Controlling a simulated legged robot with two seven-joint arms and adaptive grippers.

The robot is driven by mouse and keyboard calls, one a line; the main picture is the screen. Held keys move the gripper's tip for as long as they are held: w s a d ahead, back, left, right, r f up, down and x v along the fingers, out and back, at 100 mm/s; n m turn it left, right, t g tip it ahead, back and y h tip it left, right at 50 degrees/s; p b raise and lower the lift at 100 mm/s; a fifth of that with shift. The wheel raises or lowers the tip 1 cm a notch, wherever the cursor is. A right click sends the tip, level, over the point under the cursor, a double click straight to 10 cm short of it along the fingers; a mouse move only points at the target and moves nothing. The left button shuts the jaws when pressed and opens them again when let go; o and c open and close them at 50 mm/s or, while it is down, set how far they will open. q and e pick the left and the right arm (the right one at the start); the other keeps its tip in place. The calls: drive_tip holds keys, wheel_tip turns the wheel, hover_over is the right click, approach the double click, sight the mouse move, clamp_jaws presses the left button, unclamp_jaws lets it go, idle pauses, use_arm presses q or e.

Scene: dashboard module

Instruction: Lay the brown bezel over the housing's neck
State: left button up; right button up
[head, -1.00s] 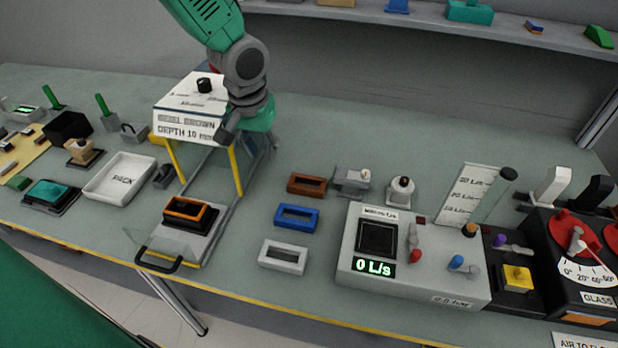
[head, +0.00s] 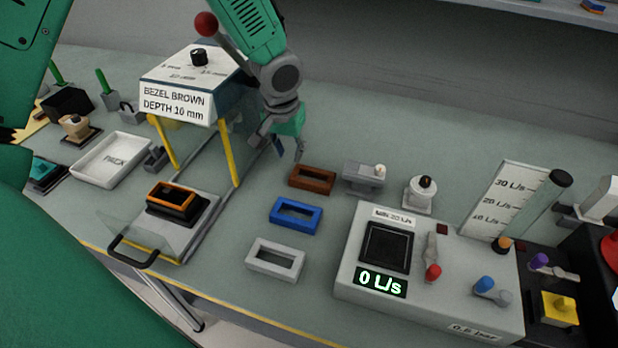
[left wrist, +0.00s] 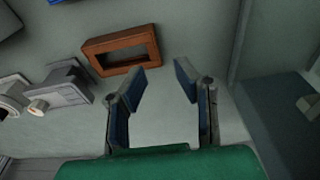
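The brown bezel (head: 312,188), a rectangular frame, lies flat on the bench behind the blue one. It also shows ahead of my left gripper in the left wrist view (left wrist: 118,41). The housing (head: 176,213) is a dark block with an orange rim on top, standing in a grey fixture below a sign reading "BEZEL BROWN DEPTH 10 mm". My left gripper (head: 284,148) is open and empty, just behind and left of the brown bezel, apart from it. Its spread fingers show in the left wrist view (left wrist: 162,80). My right gripper is not in view.
A blue bezel (head: 275,216) and a white bezel (head: 251,262) lie in front. A grey device (head: 358,180) stands right of the brown bezel. The yellow-legged sign stand (head: 231,160) is left of my gripper. A tester reading 0 L/s (head: 345,275) stands at the right.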

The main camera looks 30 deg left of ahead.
sight(294, 171)
use_arm(q)
drive_tip(key=shift+w+d+f, duration=0.2)
drive_tip(key=shift+d+f, duration=0.25)
drive_tip(key=shift+f, duration=0.15)
drive_tip(key=shift+w+d+f, duration=0.2)
drive_tip(key=shift+d+f, duration=0.25)
drive_tip(key=shift+f, duration=0.45)
drive_tip(key=f, duration=0.1)
drive_tip(key=a+f, duration=0.2)
drive_tip(key=f, duration=0.1)
drive_tip(key=shift+w, duration=0.1)
drive_tip(key=shift+w+a+f, duration=0.15)
drive_tip(key=shift+a+f, duration=0.1)
drive_tip(key=shift+f, duration=0.1)
drive_tip(key=shift+d+r, duration=0.15)
drive_tip(key=shift+d, duration=0.25)
drive_tip(key=shift+c, duration=0.4)
drive_tip(key=shift+d, duration=0.2)
clamp_jaws()
drive_tip(key=shift+d+r, duration=0.1)
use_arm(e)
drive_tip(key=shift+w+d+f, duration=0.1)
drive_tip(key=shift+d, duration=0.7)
